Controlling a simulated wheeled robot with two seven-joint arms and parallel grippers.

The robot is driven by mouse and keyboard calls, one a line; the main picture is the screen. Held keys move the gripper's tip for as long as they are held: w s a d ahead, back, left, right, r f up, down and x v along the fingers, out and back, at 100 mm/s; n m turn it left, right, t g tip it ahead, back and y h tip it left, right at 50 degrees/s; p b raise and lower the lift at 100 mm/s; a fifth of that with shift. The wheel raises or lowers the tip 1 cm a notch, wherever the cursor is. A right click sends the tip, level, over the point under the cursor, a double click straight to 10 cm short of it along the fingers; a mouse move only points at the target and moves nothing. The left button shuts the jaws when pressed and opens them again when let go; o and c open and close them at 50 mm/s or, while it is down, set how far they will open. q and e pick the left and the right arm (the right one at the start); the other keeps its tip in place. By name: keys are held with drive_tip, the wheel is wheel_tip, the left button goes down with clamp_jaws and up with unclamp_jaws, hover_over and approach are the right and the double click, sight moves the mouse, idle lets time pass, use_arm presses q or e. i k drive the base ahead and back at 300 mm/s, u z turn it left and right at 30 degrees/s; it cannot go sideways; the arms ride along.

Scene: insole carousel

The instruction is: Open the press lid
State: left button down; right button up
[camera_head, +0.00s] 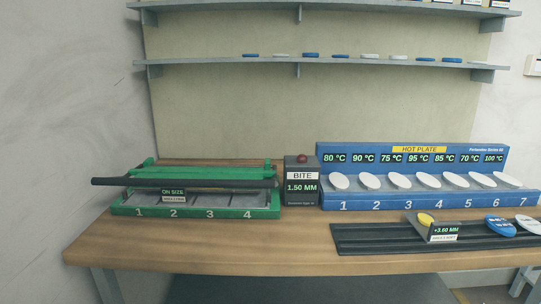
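The green press (196,211) stands on the left part of the wooden bench, with slots numbered 1 to 4 along its front. Its green lid (205,172) lies low and about level over the back of the base. A long black handle bar (180,183) runs across the lid's front and sticks out past the left side. Grey slot surfaces show below the bar. A small "ON SIZE" display (173,192) sits at the front. Neither of my grippers is in view.
A dark "BITE 1.50 MM" box (301,187) with a red knob stands close right of the press. Further right are a blue hot plate (420,155) with several white insoles and a black rail (375,240). The bench (200,250) is clear before the press. Shelves (345,63) hang above.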

sight(157, 176)
drive_tip(key=z, duration=1.1)
drive_tip(key=k, duration=0.9)
drive_tip(key=u, duration=1.6)
drive_tip(key=i, duration=1)
